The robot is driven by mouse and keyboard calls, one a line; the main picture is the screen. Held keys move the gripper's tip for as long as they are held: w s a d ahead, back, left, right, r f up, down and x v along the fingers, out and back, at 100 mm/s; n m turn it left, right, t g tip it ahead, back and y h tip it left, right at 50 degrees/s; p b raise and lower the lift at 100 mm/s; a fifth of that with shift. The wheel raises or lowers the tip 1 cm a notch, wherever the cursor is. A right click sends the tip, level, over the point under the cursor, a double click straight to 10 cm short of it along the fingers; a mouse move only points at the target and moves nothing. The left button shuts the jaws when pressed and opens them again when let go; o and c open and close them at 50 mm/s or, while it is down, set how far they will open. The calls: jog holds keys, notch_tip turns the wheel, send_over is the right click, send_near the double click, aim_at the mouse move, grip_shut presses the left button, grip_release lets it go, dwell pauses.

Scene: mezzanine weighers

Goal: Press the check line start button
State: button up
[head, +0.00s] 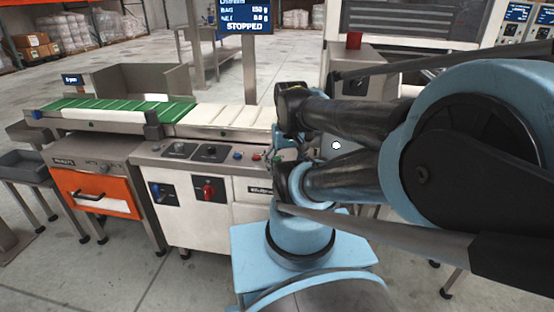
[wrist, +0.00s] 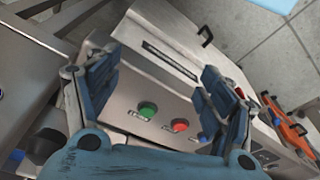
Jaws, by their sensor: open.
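In the wrist view a green button (wrist: 147,110) and a red button (wrist: 180,125) sit on the pale front control panel (wrist: 150,85), with small labels too small to read. The green one looks like the start button. My gripper (wrist: 160,62) is open and empty, its two blue fingers spread either side of the buttons. I cannot tell how far the fingertips stand from the panel. In the head view the red button (head: 256,156) shows just left of my arm, which mostly hides the gripper and the panel's right end.
A display (head: 244,16) above the line reads STOPPED. A blue button (head: 237,155) sits left of the red one. A red rotary switch (head: 208,190) is on the cabinet front. The conveyor with a green belt (head: 125,104) runs behind the panel. An orange drawer (head: 97,194) is at left.

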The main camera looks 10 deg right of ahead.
grip_shut()
dwell(1.2)
